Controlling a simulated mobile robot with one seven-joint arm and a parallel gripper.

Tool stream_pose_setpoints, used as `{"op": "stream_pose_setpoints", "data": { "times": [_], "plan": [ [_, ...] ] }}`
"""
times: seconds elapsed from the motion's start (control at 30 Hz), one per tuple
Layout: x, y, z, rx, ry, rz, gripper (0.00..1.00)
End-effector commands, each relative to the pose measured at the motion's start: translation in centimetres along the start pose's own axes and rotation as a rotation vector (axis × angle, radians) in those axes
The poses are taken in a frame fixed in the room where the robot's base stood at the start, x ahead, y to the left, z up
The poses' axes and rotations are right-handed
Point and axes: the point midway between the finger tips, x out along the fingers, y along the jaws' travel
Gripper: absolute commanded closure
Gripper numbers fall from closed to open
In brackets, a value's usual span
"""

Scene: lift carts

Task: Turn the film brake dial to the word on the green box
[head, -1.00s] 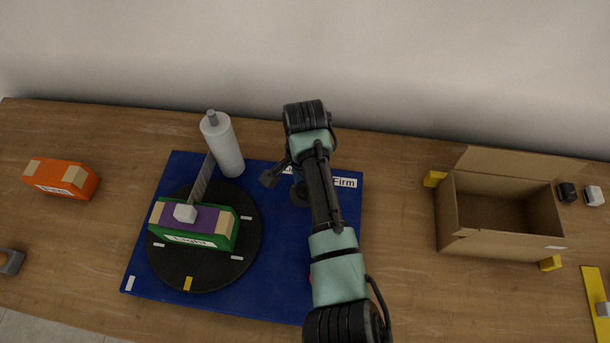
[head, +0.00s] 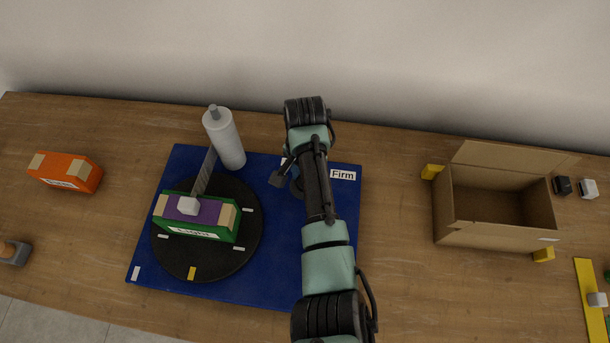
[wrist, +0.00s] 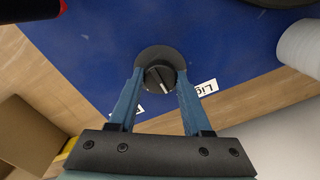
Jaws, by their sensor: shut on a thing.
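The black film brake dial (wrist: 153,78) sits on a round dark base on the blue board (wrist: 95,60). My gripper (wrist: 160,74) is shut on the dial, one finger on each side. The dial's white pointer line aims toward the bottom of the wrist view, slightly right, between two labels. The right label (wrist: 205,88) starts with "Lig"; the left one is mostly hidden by a finger. In the head view the "Firm" label (head: 343,174) shows right of my arm, which mostly hides the dial. The green box (head: 186,230) on the black turntable (head: 200,268) has a label that appears to read "Light".
A white film roll (head: 225,140) stands at the board's back, its film strip reaching the green box. An orange box (head: 65,172) lies at left. An open cardboard carton (head: 480,236) stands at right with yellow blocks beside it. Bare table separates board and carton.

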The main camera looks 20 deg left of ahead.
Motion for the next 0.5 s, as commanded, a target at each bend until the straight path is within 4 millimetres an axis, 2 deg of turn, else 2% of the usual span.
{"op": "stream_pose_setpoints", "data": {
  "times": [0.07,0.1,0.2,0.23,0.5],
  "plan": [
    [0.07,0.03,0.15,-0.004,-0.004,0.003,1.00],
    [0.07,0.02,0.14,-0.004,-0.004,0.002,0.44],
    [0.06,0.02,0.11,-0.003,-0.003,0.002,0.26],
    [0.05,0.02,0.10,-0.002,-0.003,0.002,0.21],
    [-0.02,0.00,0.03,-0.001,-0.001,0.001,0.21]
  ]
}}
